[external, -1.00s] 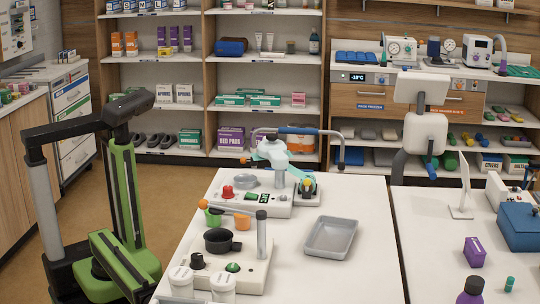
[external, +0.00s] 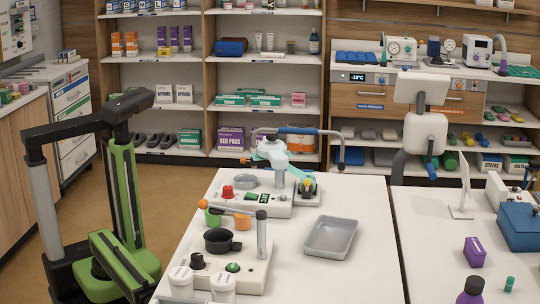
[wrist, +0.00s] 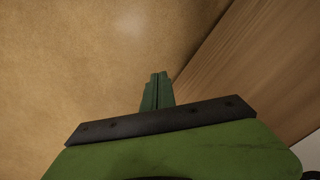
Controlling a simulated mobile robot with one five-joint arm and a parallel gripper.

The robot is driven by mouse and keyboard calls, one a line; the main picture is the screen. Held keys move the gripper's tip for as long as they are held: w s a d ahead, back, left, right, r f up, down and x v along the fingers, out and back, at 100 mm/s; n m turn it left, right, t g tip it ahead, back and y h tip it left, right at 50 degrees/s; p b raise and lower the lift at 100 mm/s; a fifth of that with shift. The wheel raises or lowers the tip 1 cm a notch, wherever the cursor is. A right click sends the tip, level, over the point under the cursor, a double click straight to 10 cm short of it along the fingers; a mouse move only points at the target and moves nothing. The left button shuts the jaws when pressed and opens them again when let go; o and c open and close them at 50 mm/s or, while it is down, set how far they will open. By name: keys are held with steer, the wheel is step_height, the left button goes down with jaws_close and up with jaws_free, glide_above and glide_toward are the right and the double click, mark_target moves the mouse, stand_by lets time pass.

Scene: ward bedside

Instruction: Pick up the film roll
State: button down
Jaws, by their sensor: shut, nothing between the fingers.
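My gripper (wrist: 157,92) shows in the wrist view as two slim dark green fingers pressed together, with nothing between them. It points over bare tan floor, beside a wooden panel. No film roll shows in the wrist view. In the external view I cannot pick out the film roll with certainty. My green and black arm stands at the left there, apart from the white table (external: 365,200), and its fingertips are not clear.
A wooden panel (wrist: 245,65) fills the right of the wrist view. A purple box (external: 474,252) stands on the right table. Open floor (external: 185,195) lies before the shelves.

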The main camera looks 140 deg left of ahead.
steer(key=c, duration=2.2)
jaws_free()
steer(key=c, duration=0.6)
jaws_free()
